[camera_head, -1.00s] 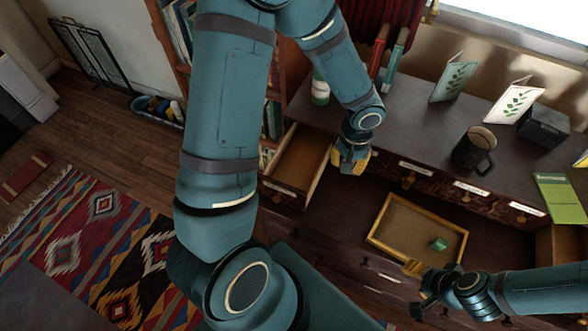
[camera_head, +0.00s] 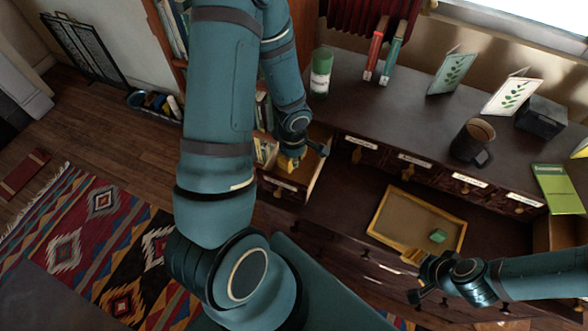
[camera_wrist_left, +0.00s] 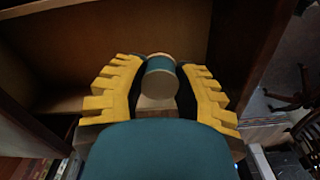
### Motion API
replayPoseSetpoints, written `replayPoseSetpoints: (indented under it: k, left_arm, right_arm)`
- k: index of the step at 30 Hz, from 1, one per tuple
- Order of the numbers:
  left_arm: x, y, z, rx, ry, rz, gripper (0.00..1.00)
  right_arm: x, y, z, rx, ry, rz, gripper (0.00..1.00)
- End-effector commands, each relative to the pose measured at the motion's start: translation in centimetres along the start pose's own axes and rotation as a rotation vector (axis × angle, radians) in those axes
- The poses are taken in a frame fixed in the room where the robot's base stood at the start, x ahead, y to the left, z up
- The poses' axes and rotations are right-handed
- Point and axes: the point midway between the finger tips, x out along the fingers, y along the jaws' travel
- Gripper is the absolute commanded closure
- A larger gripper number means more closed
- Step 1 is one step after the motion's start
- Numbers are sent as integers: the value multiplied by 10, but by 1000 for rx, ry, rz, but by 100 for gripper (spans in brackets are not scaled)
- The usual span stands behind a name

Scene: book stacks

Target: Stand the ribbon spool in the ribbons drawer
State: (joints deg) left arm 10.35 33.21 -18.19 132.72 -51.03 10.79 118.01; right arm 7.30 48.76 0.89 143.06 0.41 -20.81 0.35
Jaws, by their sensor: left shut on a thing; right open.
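The ribbon spool (camera_wrist_left: 160,72), a teal cylinder with pale ends, is between the yellow fingers of my left gripper (camera_wrist_left: 160,88) in the left wrist view. In the head view my left gripper (camera_head: 291,162) is over the open drawer (camera_head: 319,172) at the left end of the cabinet, and the spool is hidden there. Brown drawer walls surround the fingers in the wrist view; I cannot tell if the spool touches the floor. The drawer's front label (camera_head: 280,184) is too small to read. My right gripper (camera_head: 414,278) is open and empty by the tray.
A yellow-rimmed tray (camera_head: 384,207) holds a small green block (camera_head: 438,236). On the cabinet top stand a green-and-white bottle (camera_head: 320,73), red and teal books (camera_head: 383,52), cards (camera_head: 510,95), a dark mug (camera_head: 472,142) and a dark box (camera_head: 541,121). Shut labelled drawers run to the right.

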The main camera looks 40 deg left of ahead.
Motion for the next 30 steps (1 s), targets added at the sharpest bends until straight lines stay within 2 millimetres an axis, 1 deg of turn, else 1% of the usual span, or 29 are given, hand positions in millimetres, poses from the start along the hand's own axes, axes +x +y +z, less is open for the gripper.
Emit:
replayPoseSetpoints:
  k: [1,3,7,12,15,23,29,30]
  left_arm:
    - [11,0,0,3,0,-3,86]
    - [19,0,0,3,1,-1,86]
    - [28,0,0,3,1,0,86]
    - [52,0,1,6,1,-1,86]
    - [60,0,0,4,1,0,86]
    - [60,1,0,3,0,2,86]
    - [64,1,0,4,0,2,86]
    - [64,1,0,4,1,1,58]
  right_arm:
    - [4,2,2,-1,-3,0,53]
    - [6,2,3,-1,-5,-1,53]
    - [8,3,4,-2,-8,-1,53]
    - [16,6,7,-5,-15,-2,53]
    - [19,7,9,-6,-18,-2,53]
    - [18,7,9,-6,-19,-2,53]
    - [23,8,11,-7,-22,-2,53]
    - [22,8,11,-7,-22,-2,53]
